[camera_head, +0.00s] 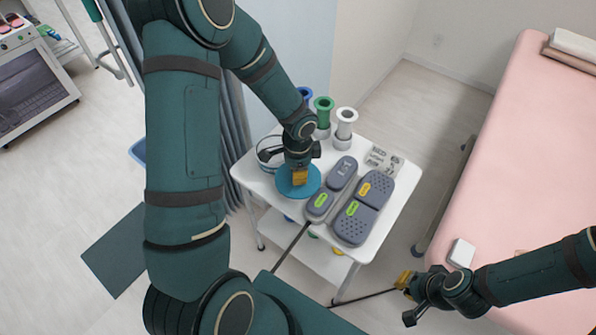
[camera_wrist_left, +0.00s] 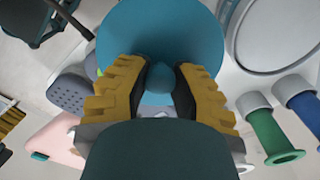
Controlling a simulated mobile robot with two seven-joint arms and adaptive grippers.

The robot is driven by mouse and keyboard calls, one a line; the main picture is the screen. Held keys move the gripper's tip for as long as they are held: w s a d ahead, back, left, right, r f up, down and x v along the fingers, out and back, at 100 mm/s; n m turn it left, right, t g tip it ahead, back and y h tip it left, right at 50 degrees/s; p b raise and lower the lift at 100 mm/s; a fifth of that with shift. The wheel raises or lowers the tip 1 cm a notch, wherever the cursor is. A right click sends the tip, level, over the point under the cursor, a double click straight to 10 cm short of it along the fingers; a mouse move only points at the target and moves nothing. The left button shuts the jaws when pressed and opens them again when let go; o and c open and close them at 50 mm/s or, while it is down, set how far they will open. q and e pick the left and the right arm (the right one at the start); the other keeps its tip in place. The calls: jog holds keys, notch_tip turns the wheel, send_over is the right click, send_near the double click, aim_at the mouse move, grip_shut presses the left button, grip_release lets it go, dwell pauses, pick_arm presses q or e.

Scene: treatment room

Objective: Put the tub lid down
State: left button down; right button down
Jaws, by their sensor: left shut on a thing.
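The blue round tub lid (camera_head: 284,188) is at the front left of the white trolley top, beside the clear tub (camera_head: 264,143). My left gripper (camera_head: 299,177) is shut on the lid's knob from above. In the left wrist view the knob (camera_wrist_left: 159,77) sits between the yellow fingers and the lid (camera_wrist_left: 160,30) spreads beyond them. The tub's round rim also shows there (camera_wrist_left: 232,45), apart from the lid. I cannot tell whether the lid touches the trolley. My right gripper (camera_head: 403,281) is by the bed, away from the lid; its finger opening is unclear.
Grey devices with green and yellow labels (camera_head: 354,220) lie right of the lid. The pink bed (camera_head: 535,140) is to the right.

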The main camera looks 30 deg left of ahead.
pick_arm(q)
jog(key=shift+f, duration=0.15)
jog(key=shift+f+b, duration=0.5)
jog(key=shift+b, duration=0.05)
jog(key=c, duration=0.9)
grip_release()
jog(key=shift+o, duration=0.2)
jog(key=shift+r, duration=0.15)
jog(key=shift+r+p, duration=0.25)
jog(key=shift+p, duration=0.15)
notch_tip(320, 180, up, 12)
jog(key=p, duration=0.3)
jog(key=shift+r, duration=0.25)
